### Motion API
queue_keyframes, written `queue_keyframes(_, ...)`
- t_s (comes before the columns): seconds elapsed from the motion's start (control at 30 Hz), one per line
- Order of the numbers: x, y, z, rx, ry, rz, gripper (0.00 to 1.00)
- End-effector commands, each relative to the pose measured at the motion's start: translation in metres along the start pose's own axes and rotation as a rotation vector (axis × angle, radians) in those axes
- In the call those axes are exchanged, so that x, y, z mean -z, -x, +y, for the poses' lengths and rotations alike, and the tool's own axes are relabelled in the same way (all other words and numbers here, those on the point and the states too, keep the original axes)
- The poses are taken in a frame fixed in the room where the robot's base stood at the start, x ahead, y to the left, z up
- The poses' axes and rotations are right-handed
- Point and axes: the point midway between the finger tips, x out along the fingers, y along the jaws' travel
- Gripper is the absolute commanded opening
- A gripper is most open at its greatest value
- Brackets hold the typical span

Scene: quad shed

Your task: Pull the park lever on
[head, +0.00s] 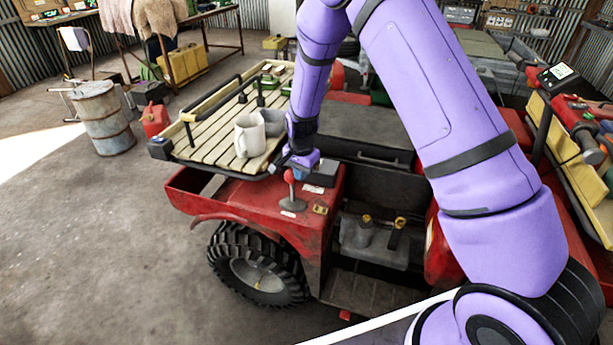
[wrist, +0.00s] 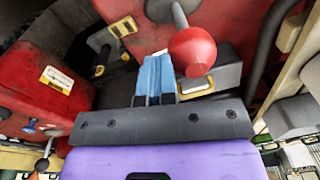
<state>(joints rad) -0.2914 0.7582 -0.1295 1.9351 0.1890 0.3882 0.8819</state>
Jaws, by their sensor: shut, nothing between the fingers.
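A lever with a round red knob (head: 289,176) and a grey shaft stands on the red fender of the quad. I take it to be the park lever, but its labels are too small to read. The knob shows large in the wrist view (wrist: 192,52), just right of my fingertips. My gripper (head: 299,174) points down beside the knob, on its right in the head view. Its blue fingers (wrist: 155,76) are together with nothing between them. I cannot tell whether they touch the knob.
A black box (head: 322,173) sits on the fender close to my gripper. Two yellow-topped controls (head: 400,222) stand in the footwell. Open concrete floor lies left.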

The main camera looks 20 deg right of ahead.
Motion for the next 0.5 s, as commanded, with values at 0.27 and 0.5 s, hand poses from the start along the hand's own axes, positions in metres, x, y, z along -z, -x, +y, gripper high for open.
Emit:
queue_keyframes(0.27,-0.005,0.002,-0.02,-0.11,0.011,0.028,0.0)
queue_keyframes(0.5,-0.009,0.001,-0.036,-0.212,0.016,0.051,0.0)
